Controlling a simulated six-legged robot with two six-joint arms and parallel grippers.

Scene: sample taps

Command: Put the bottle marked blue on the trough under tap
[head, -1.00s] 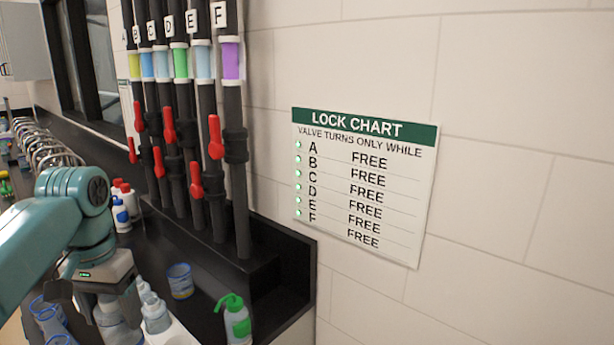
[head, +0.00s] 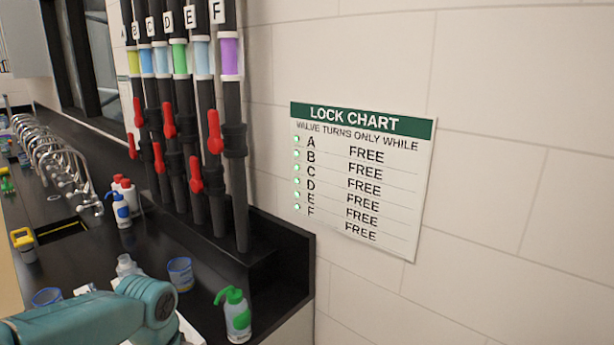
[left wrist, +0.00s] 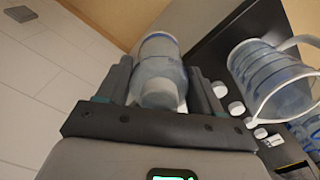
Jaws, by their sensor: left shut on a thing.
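My left gripper (left wrist: 158,70) is shut on a translucent bottle (left wrist: 160,48) in the left wrist view, with one finger on each side. The pipes hang in a row with letter plates, coloured bands and red handles, such as tap F (head: 215,132). They end at a black trough (head: 272,262) along the wall. A clear bottle (head: 125,265) stands partly hidden behind my arm. My right gripper is not in view.
A green-topped wash bottle (head: 236,315) and a blue-lined beaker (head: 180,274) stand before the trough. The lock chart (head: 362,180) reads FREE on every row, with green lights. A sink (head: 60,230) and several faucets (head: 65,165) lie left.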

